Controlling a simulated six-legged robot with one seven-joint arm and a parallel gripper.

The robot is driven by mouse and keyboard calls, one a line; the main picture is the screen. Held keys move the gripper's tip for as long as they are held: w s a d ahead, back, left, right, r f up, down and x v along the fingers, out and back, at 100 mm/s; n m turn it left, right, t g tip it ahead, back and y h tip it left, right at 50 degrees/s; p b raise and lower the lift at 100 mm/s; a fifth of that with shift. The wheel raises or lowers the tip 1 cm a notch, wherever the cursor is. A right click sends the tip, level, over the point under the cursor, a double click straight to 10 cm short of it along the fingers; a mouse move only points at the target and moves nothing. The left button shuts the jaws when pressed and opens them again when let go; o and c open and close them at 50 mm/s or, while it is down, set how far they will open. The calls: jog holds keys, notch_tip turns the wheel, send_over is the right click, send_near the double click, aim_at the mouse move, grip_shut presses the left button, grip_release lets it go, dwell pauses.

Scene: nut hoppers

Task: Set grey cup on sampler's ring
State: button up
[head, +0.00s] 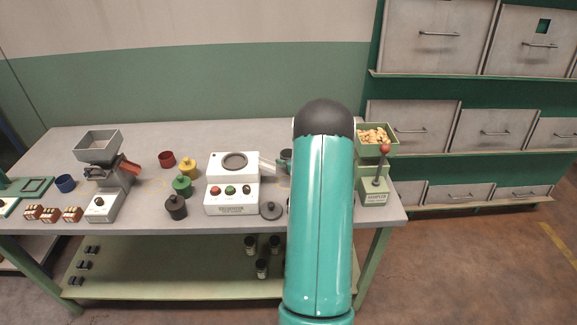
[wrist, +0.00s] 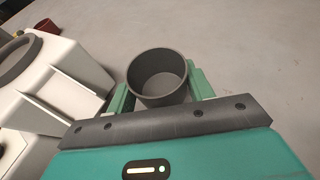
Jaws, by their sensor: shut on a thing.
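The grey cup (wrist: 158,72) is upright and looks empty in the wrist view. My gripper (wrist: 160,84) is shut on it, with a green finger on each side. In the head view a bit of the cup (head: 286,155) shows just left of my arm, which hides most of my gripper. The green sampler (head: 373,185), with a nut-filled tray on top and a red-knobbed lever, stands at the table's right end, right of my arm. Its ring cannot be made out; my arm covers the area left of the sampler.
A white machine (head: 232,183) with a round dark ring on top stands left of my arm, close to the cup in the wrist view. A grey hopper (head: 98,143), coloured cups and weights fill the table's left. Bare tabletop (wrist: 255,50) lies beyond the cup.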

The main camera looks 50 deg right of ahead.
jog(key=shift+w+f, duration=0.1)
jog(key=shift+f, duration=1.55)
jog(key=shift+f, duration=0.15)
jog(key=o, duration=0.9)
jog(key=shift+o, duration=0.2)
